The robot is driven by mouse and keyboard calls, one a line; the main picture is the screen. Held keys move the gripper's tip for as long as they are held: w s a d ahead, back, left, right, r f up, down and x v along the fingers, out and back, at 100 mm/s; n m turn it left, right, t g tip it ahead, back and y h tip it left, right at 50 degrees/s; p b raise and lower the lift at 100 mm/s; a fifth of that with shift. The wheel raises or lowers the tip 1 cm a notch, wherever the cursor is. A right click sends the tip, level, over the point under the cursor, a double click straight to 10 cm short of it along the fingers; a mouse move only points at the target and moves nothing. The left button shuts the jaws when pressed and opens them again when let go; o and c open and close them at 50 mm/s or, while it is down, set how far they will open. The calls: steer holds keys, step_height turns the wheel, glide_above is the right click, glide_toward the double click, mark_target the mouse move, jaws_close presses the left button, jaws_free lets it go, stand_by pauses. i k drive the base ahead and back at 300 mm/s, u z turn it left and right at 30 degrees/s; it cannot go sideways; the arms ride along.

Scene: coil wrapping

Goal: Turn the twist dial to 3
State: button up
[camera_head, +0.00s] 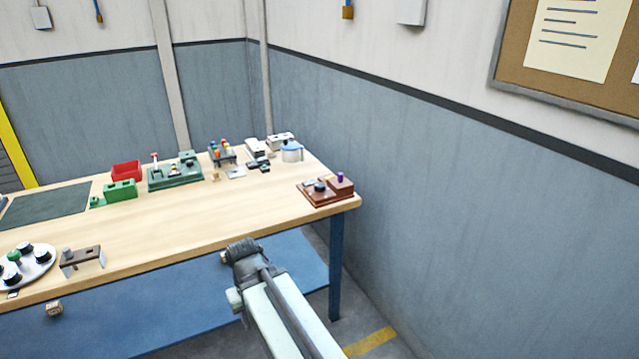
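A reddish-brown box (335,191) sits at the right end of the wooden table, with a dark round knob (319,186) and a small purple knob on it. A white oval plate (42,267) at the table's front left bears several black round knobs and one green knob. I cannot tell which of these is the twist dial, and no numbers are readable. My gripper (238,257) is at the end of my arm, in front of the table's front edge, apart from the box and the plate. Its fingers are not clear, so I cannot tell if it is open.
The wooden table (190,222) has clear room in its middle. A red bin (127,170), a green block (120,190), a green device (175,174) and a blue-and-white pot (291,151) stand along the back. A grey wall (470,220) is close on the right.

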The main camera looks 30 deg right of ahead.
mark_target(318, 186)
steer(key=u, duration=0.05)
steer(key=i, duration=0.95)
steer(key=z, duration=0.05)
